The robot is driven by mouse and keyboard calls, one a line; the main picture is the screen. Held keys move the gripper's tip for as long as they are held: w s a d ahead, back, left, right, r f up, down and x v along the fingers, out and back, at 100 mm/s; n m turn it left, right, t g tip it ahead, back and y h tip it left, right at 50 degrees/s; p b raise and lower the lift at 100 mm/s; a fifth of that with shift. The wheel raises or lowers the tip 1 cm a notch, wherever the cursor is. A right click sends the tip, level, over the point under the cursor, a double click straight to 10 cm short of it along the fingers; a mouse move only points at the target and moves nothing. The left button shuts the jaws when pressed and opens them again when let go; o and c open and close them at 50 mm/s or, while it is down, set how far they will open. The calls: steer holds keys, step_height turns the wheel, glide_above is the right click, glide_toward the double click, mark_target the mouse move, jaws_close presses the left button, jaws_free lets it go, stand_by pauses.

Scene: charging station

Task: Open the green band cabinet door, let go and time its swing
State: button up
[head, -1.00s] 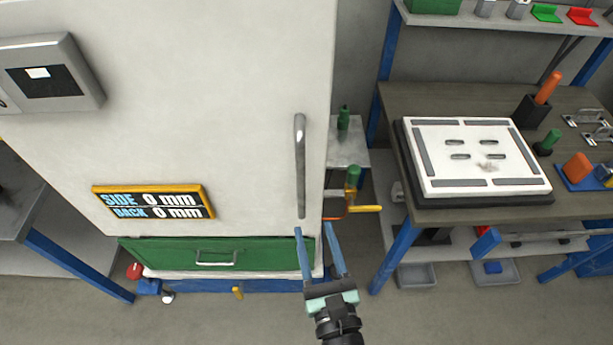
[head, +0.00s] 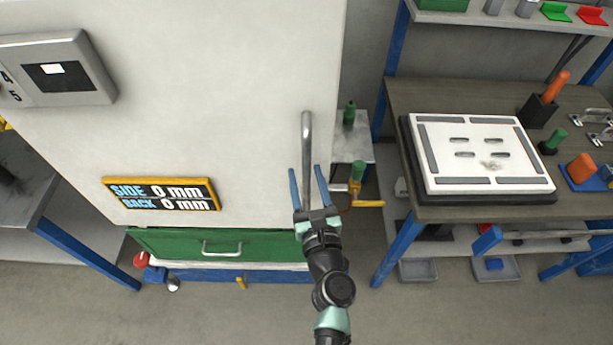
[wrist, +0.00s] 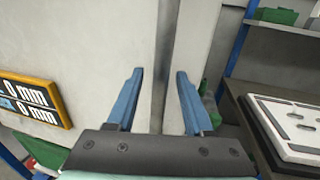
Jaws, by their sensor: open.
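The cabinet door (head: 225,110) is a large pale panel and looks shut. A green band (head: 180,244) with a small bar handle runs across the cabinet below it. The door's vertical metal bar handle (head: 306,145) is near its right edge. My gripper (head: 308,169) is open, with its two blue fingers on either side of the handle's lower part in the head view. In the wrist view the handle (wrist: 164,60) runs up between the spread fingers (wrist: 160,75), with a gap on each side. I cannot tell how deep the handle sits between them.
A yellow-framed sign (head: 163,194) reads SIDE 0 mm, BACK 0 mm. A workbench (head: 440,95) with a white slotted plate (head: 482,154) stands to the right. A small side table with a green-topped valve (head: 357,170) is just right of the cabinet. Open floor lies in front.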

jaws_close()
stand_by(1.4)
